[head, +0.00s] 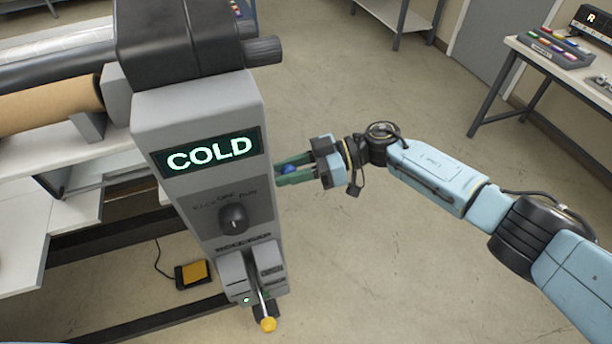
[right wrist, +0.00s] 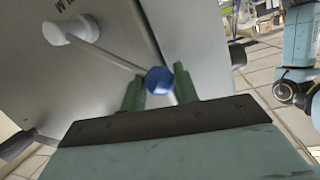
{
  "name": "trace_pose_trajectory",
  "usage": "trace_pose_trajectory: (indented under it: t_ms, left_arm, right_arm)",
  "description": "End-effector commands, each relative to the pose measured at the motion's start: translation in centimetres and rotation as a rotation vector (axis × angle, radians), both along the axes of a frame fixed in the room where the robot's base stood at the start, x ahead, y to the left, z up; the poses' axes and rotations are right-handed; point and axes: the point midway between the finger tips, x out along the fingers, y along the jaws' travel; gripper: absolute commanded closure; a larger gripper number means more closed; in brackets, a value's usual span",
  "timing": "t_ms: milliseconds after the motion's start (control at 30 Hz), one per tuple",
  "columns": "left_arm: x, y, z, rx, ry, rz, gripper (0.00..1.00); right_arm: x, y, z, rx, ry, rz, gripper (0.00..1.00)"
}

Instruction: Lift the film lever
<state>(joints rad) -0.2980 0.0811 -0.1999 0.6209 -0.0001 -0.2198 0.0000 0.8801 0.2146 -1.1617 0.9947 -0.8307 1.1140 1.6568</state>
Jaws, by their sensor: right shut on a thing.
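The film lever (right wrist: 118,59) is a thin pale rod with a blue knob (right wrist: 159,80). It runs from a round white hub (right wrist: 62,31) on the machine's grey side face, beside partly visible lettering. In the head view only the blue knob (head: 290,169) shows; the rod is hidden. My right gripper (head: 284,171) reaches in from the right beside the machine's end column. Its two green fingers are shut on the blue knob, one on each side, as the right wrist view also shows. My left gripper is not in view.
The grey end column (head: 185,120) carries a green COLD display (head: 210,152), a black dial (head: 234,217) and a lower yellow-knobbed lever (head: 268,324). A yellow foot pedal (head: 194,273) lies on the floor. Open floor (head: 400,270) lies right of the machine. A side table (head: 575,65) stands far right.

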Motion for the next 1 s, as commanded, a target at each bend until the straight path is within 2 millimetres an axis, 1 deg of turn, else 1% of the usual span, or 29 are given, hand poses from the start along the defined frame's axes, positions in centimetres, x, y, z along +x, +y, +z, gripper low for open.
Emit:
trace_pose_trajectory:
  t_ms: [33, 200, 500, 533, 667, 900, 1000]
  left_arm:
    - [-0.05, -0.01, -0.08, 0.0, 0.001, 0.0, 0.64]
    - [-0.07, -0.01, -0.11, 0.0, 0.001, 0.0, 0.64]
    - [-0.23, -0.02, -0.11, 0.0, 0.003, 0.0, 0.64]
    - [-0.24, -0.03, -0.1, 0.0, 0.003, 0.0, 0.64]
    - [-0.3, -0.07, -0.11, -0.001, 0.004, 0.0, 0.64]
    - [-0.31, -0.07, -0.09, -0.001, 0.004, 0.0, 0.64]
    - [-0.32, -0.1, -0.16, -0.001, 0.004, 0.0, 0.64]
  right_arm:
    - [-0.08, 0.18, -0.44, -0.012, 0.012, 0.003, 1.0]
    - [-0.07, 0.44, -0.45, -0.017, 0.024, 0.006, 1.0]
    - [-0.1, 0.32, -0.54, -0.019, 0.026, 0.005, 1.0]
    - [-0.1, 0.32, -0.55, -0.019, 0.026, 0.005, 0.67]
    - [-0.07, 0.33, -0.42, -0.017, 0.023, 0.006, 0.5]
    - [0.01, 0.36, -0.18, -0.012, 0.02, 0.006, 0.5]
    - [0.14, 0.03, -0.09, -0.012, 0.018, 0.005, 0.5]
